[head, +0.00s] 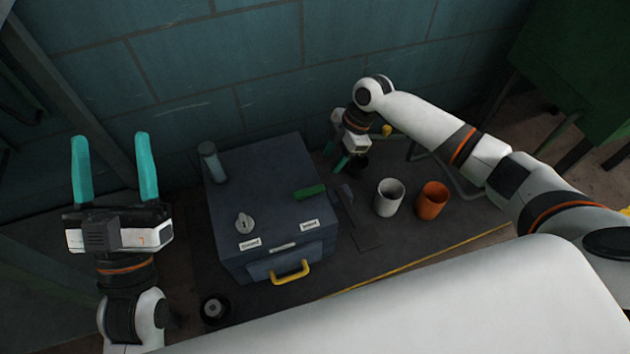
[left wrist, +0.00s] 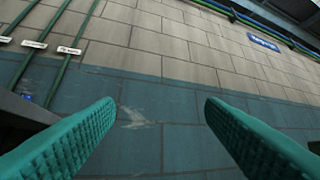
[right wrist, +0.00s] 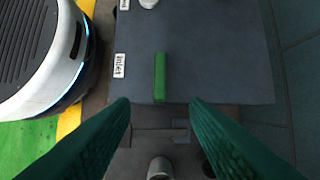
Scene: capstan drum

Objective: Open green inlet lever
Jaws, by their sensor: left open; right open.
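The green inlet lever (head: 310,191) lies on the top of the dark grey box (head: 262,171), near its right edge, above a white inlet label (head: 309,224). In the right wrist view the lever (right wrist: 159,77) sits ahead of and between my fingers, apart from them, beside the inlet label (right wrist: 119,65). My right gripper (head: 347,160) is open and empty, behind and to the right of the lever. My left gripper (head: 112,165) is open and empty, raised at the left, away from the box. In the left wrist view its fingers (left wrist: 160,115) frame only the wall.
A grey knob (head: 244,223) and a grey cylinder (head: 212,162) stand on the box. A yellow handle (head: 290,272) is on its front. A white cup (head: 389,197) and an orange cup (head: 432,200) stand right of it. A tiled wall (head: 190,75) is behind.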

